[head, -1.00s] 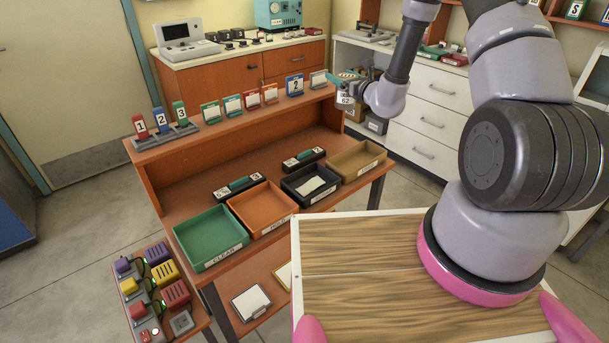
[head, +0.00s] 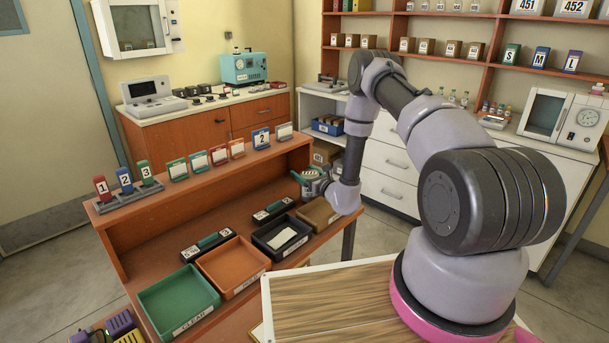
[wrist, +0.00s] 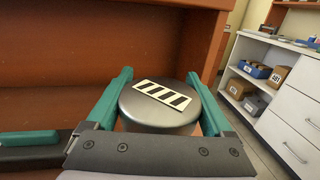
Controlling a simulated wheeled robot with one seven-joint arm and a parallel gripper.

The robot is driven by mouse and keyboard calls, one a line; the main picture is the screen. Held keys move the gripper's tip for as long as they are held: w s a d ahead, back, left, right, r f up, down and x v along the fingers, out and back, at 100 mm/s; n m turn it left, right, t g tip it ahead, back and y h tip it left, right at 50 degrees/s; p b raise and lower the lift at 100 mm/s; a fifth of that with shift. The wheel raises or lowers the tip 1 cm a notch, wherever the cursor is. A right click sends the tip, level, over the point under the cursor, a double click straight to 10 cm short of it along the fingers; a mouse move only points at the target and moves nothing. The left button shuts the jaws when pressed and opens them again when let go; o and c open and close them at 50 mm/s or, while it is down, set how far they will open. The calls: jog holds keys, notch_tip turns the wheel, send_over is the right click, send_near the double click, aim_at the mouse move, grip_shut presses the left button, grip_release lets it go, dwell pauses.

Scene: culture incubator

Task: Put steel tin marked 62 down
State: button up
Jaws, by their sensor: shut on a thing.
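My gripper (head: 309,181) is low over the right end of the orange-brown bench, close to the brown tray (head: 318,214). In the wrist view its teal fingers (wrist: 160,82) are shut on the sides of a round steel tin (wrist: 137,113). The tin looks upright. Its grey lid faces the camera and carries a black-and-white striped label. The number 62 does not show now. I cannot tell whether the tin's base touches the bench.
A green tray (head: 178,302), an orange tray (head: 233,266) and a black tray (head: 283,238) line the bench front. Dark holders with teal tops (head: 207,243) lie behind them. The bench's back panel is close behind the tin.

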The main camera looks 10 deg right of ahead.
jog(key=shift+f, duration=0.25)
jog(key=shift+f, duration=0.1)
